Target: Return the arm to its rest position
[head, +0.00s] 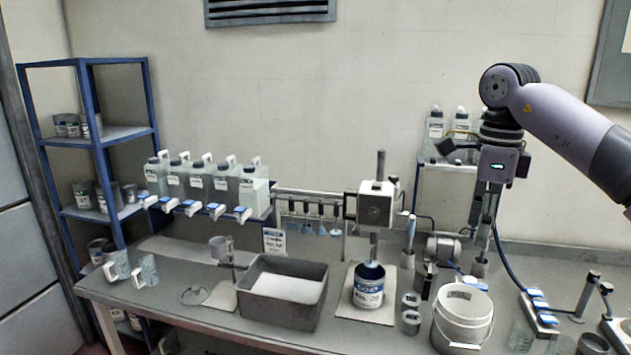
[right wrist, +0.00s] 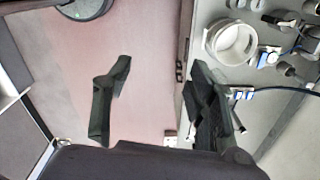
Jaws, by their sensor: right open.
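My right arm (head: 565,120) comes in from the right in the head view, with its wrist bent so the gripper (head: 486,215) hangs downward. It hangs high in the picture, in front of the bench's back right part. In the right wrist view the two dark fingers of the gripper (right wrist: 158,95) are spread wide apart with nothing between them. The pinkish floor (right wrist: 150,65) shows between and beyond the fingers. My left gripper is not in view.
The bench (head: 230,335) carries a white bucket (head: 463,320), which also shows in the right wrist view (right wrist: 232,42). A grey tray (head: 283,300) and a blue-labelled can (head: 368,288) under a mixer (head: 376,205) stand further left. A blue shelf (head: 95,140) stands far left.

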